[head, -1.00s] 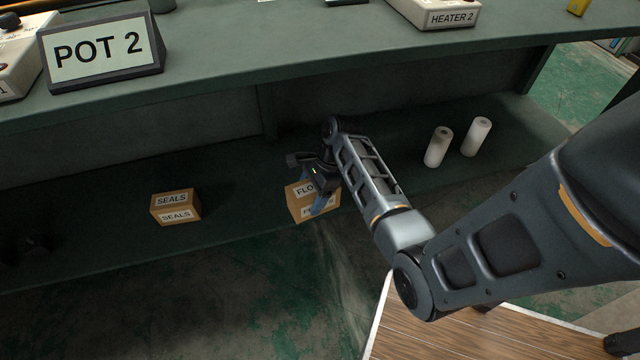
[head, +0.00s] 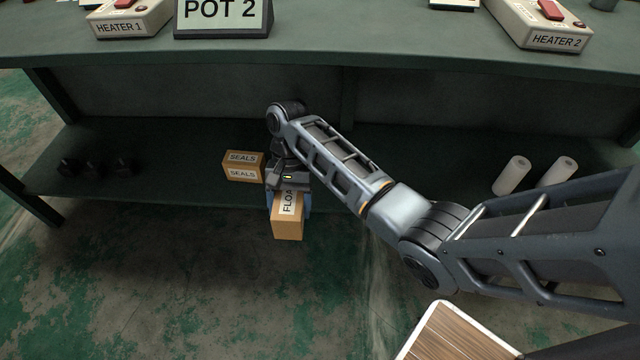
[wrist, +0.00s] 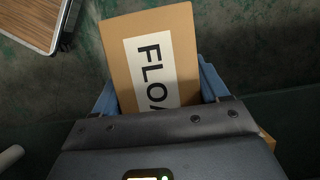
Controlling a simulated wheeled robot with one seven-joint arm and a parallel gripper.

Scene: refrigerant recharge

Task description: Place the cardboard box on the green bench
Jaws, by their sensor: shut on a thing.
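The cardboard box (head: 288,228) with a white label reading "FLOA…" is held by my gripper (head: 289,200), in front of the lower shelf's front edge and above the floor. In the wrist view the box (wrist: 150,55) fills the middle, with the blue fingers of my gripper (wrist: 158,92) on both sides of it. Its far end is hidden by my gripper body. The green bench (head: 330,48) spans the head view, its top above and behind the box. A second cardboard box labelled "SEALS" (head: 243,166) stands on the lower shelf just left of my gripper.
On the bench top stand the Heater 1 unit (head: 128,20), the POT 2 sign (head: 222,16) and the Heater 2 unit (head: 540,24). Two white rolls (head: 511,175) and several dark items (head: 95,166) are on the lower shelf (head: 190,190). A wooden-topped surface (head: 455,335) is at the lower right.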

